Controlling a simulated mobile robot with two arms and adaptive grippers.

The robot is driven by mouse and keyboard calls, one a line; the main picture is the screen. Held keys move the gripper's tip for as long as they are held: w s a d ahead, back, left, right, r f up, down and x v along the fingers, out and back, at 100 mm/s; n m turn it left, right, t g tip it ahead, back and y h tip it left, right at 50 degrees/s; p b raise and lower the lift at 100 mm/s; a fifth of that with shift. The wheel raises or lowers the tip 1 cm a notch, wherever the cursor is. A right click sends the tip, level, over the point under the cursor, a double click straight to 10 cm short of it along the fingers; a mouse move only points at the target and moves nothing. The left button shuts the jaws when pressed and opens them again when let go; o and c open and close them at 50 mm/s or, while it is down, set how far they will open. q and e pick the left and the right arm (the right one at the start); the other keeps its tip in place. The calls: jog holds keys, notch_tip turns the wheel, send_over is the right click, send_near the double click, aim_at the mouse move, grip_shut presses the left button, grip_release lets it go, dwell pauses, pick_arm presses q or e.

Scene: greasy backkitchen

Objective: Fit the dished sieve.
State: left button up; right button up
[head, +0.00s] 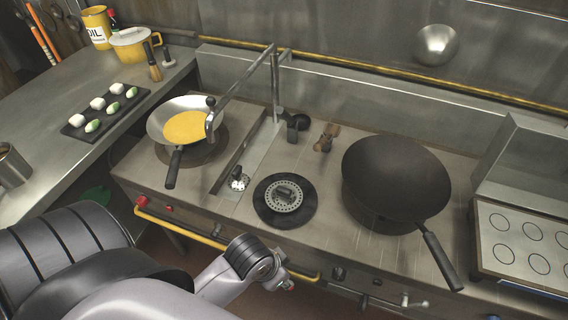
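A small, pale, perforated round metal piece (239,182), which looks like the dished sieve, is at the near end of the sunken channel (250,158) in the range top. A dark knob or stem stands up at it. I cannot tell if it sits level or tilted in the drain there. To its right, a perforated burner disc (293,203) lies in a black round burner ring (264,209). An arm of mine reaches in from the lower left and ends in front of the range; no gripper fingers show, and my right gripper is out of the picture.
A wok with yellow contents (152,126) sits left of the channel, under a swing tap (275,82). A large dark wok (398,165) stands at the right, its handle toward the front. A yellow rail (190,230) runs along the front edge. A black tray (75,129) lies on the left counter.

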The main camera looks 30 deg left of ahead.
pick_arm(q)
jog(key=w+d+r+m+h, duration=0.1)
jog(key=w+d+r+m, duration=0.2)
jog(key=w+d+m, duration=0.1)
notch_tip(320, 180, up, 3)
jog(key=m+g+y, duration=0.2)
jog(key=m+g, duration=0.1)
jog(key=m, duration=0.5)
send_over(284, 189)
jog(key=shift+f+p, duration=0.1)
jog(key=shift+p, duration=0.2)
jog(key=shift+a, duration=0.1)
jog(key=shift+f+b, duration=0.5)
jog(key=shift+b, duration=0.2)
notch_tip(284, 189, down, 6)
jog(key=b, duration=0.7)
jog(key=shift+r, duration=0.1)
jog(key=c, duration=0.5)
grip_shut()
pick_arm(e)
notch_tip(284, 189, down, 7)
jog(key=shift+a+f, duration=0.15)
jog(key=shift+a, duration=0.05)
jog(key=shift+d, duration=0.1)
